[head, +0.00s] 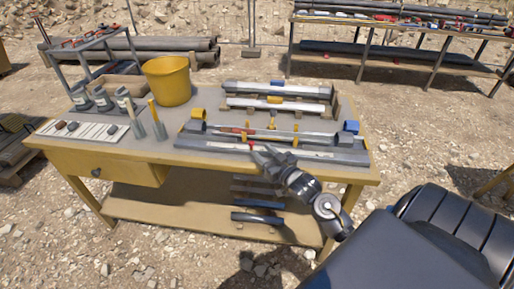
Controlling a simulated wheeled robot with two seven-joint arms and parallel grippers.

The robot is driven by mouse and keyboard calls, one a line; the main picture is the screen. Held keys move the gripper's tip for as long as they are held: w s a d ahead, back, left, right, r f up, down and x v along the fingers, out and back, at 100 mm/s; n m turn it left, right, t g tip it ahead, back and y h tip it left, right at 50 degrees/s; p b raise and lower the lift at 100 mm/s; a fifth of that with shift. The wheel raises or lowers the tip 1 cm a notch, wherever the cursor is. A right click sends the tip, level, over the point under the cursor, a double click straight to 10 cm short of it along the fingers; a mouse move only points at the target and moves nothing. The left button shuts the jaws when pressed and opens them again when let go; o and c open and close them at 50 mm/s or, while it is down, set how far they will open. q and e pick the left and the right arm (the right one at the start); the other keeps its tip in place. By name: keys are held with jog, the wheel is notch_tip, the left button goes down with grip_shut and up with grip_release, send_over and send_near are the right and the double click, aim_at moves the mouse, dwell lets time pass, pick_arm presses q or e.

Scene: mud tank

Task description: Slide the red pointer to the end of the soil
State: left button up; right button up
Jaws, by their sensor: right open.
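A long grey tray (345,156) lies along the front right of the yellow workbench, with a pale strip along its near side. A small red piece, likely the red pointer (251,146), sits at this strip. A thin reddish-brown length, likely the soil (235,131), lies in the trough behind it. My right gripper (268,154) is open at the tray's near side, just right of the red piece. No gap between them can be judged. My left gripper is not in view.
A yellow bucket (167,82), a grey rack (88,50) and yellow-handled tools (155,120) stand on the left of the bench. A white sample board (84,130) lies front left. Tubes on a wooden rack (275,95) lie behind the tray.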

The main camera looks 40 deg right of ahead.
jog(key=s, duration=0.5)
jog(key=shift+s+a, duration=0.1)
jog(key=shift+s, duration=0.1)
dwell(0.3)
